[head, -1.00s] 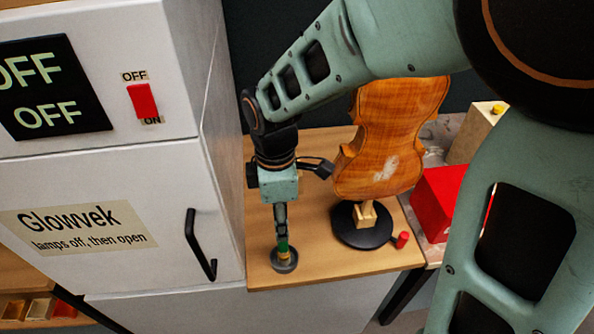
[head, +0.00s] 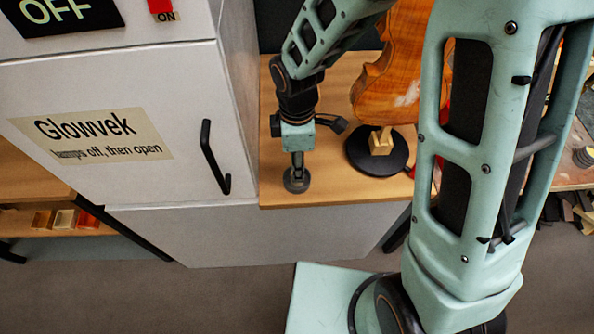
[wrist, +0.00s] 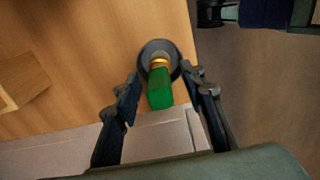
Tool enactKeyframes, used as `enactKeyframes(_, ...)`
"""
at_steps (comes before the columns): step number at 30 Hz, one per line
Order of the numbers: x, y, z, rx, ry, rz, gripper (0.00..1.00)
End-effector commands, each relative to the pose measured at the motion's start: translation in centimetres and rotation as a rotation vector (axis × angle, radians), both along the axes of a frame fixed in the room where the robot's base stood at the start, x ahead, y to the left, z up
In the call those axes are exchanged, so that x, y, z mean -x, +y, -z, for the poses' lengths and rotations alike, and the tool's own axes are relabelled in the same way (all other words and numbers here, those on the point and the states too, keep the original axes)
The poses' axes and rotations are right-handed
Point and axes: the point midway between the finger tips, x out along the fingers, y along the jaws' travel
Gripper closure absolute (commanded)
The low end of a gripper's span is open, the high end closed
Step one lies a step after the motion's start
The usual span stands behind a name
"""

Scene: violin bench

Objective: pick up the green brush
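The green brush (wrist: 160,94) shows in the wrist view, with a green handle and a brass-coloured band. It stands in a round dark grey holder (wrist: 147,53) near the edge of the wooden bench top. My gripper (wrist: 161,76) is open, with one finger on each side of the brush and gaps between. In the head view my gripper (head: 297,166) points down over the grey holder (head: 296,183). The brush's green handle cannot be made out there, as the fingers cover it.
A white cabinet (head: 110,165) with a black handle (head: 212,158) stands just left of the bench top (head: 272,140). A violin body (head: 385,80) on a round black stand (head: 362,160) stands to the right of my gripper. Bare bench lies between the stand and holder.

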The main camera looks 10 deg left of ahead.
Motion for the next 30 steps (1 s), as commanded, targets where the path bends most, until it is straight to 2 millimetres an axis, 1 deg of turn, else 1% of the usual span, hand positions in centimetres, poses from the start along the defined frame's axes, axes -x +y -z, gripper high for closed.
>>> enactKeyframes(3, 0.0, 0.0, 0.0, 0.0, 0.0, 0.0, 0.62)
enactKeyframes(4, 0.0, 0.0, 0.0, 0.0, 0.0, 0.0, 0.65)
enactKeyframes(12, 0.0, 0.0, -0.1, 0.0, 0.0, 0.0, 0.94)
enactKeyframes(14, 0.0, 0.0, -0.1, 0.0, 0.0, 0.0, 1.0)
enactKeyframes(24, 0.0, 0.0, -0.2, 0.0, -0.001, 0.0, 1.0)
enactKeyframes(30, -0.1, 0.3, -1.3, -0.001, -0.001, 0.001, 1.0)
